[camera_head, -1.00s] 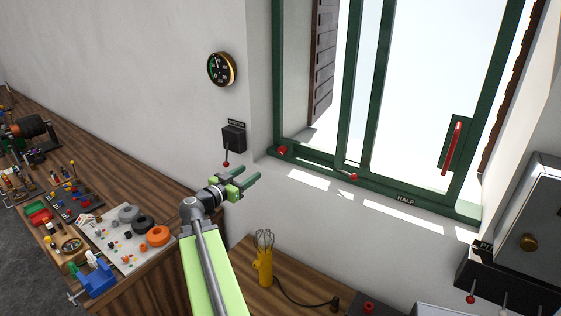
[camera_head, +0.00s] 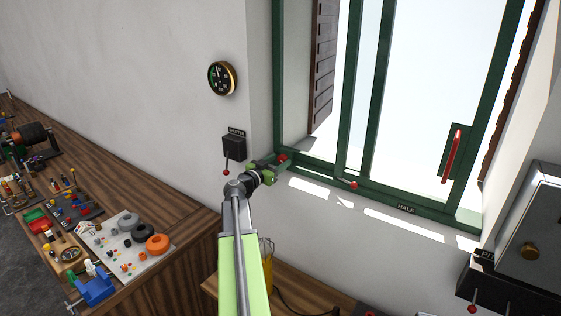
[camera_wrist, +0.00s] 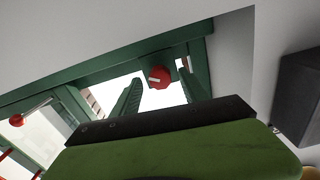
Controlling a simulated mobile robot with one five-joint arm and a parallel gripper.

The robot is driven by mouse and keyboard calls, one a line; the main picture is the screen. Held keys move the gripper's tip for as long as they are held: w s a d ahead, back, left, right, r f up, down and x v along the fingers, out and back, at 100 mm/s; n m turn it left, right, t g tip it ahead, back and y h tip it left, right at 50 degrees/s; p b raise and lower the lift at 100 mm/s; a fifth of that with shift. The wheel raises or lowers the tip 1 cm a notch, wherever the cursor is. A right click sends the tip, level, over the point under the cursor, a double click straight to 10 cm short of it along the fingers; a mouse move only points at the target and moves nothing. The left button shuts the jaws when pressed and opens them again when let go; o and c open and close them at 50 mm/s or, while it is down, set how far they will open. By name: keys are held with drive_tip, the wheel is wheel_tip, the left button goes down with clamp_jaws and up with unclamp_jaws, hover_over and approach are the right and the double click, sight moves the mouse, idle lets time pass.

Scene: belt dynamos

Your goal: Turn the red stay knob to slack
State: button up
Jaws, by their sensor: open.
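The red stay knob (camera_head: 283,157) sits at the lower left corner of the green window frame. In the wrist view the red knob (camera_wrist: 159,77) is faceted, with a pale mark on its face. My gripper (camera_head: 277,165) is open, its fingers pointing at that corner. In the wrist view the knob shows between the two green fingers, with a gap on either side. I cannot tell whether the fingertips reach around it or stop just short. Nothing is held.
Another red knob (camera_head: 353,184) sits further right along the sill, near a "HALF" label (camera_head: 406,209). A black lever box (camera_head: 234,147) is on the wall left of my gripper, below a round gauge (camera_head: 222,78). A wooden bench (camera_head: 190,222) stands below left.

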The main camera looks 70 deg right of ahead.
drive_tip(key=shift+s+d, duration=0.15)
drive_tip(key=shift+d, duration=0.5)
